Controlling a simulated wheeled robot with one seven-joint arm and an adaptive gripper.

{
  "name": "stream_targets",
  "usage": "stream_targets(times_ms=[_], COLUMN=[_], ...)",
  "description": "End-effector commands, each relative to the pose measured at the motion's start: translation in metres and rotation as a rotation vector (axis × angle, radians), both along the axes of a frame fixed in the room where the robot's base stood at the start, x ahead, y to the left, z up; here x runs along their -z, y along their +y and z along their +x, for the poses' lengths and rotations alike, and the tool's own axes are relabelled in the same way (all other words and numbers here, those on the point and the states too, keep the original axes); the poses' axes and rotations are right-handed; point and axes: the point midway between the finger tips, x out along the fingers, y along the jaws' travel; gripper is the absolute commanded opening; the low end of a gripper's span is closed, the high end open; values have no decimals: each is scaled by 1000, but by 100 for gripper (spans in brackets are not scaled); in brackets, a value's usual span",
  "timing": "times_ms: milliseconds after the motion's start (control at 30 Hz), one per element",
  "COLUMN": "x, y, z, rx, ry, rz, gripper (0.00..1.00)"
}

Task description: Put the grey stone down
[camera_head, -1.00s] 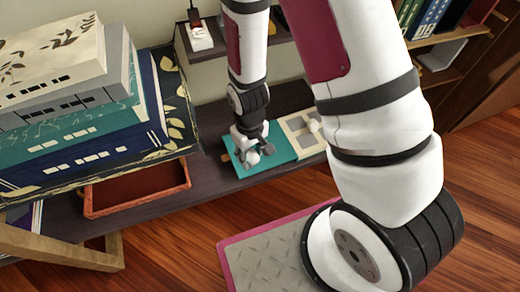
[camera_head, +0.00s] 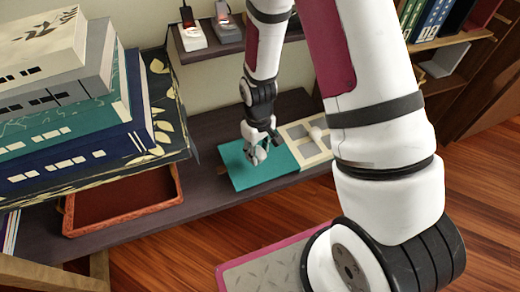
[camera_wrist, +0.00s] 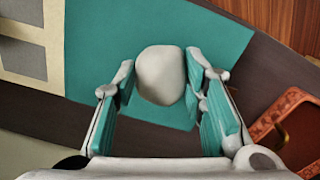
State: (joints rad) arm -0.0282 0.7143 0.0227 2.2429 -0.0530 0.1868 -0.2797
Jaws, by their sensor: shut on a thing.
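The grey stone (camera_wrist: 160,75) shows pale and rounded between my fingers in the wrist view. My gripper (camera_wrist: 162,92) is shut on it, with a teal-padded finger at each side. In the head view my gripper (camera_head: 259,150) is low over the teal mat or book (camera_head: 270,172) on the dark shelf, and the stone is mostly hidden by the fingers there. The teal surface (camera_wrist: 215,45) lies behind the stone in the wrist view. I cannot tell whether the stone touches it.
A cream divided tray (camera_head: 322,158) adjoins the teal surface on the right. A small upper shelf (camera_head: 240,38) with two small devices is behind. Dark shelf (camera_head: 205,135) lies bare behind the teal surface.

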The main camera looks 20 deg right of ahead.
Motion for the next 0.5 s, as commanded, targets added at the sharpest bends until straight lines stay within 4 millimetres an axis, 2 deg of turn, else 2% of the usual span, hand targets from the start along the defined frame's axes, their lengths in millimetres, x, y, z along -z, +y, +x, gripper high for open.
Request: stream_targets(times_ms=[33, 167, 400, 500], x=[3, 4, 4, 20], y=[-5, -13, -20, -20], z=[10, 24, 37, 36], rx=[2, 1, 0, -2], ry=[-2, -1, -2, 2], rz=[1, 0, 0, 0], gripper=[3, 3, 3, 3])
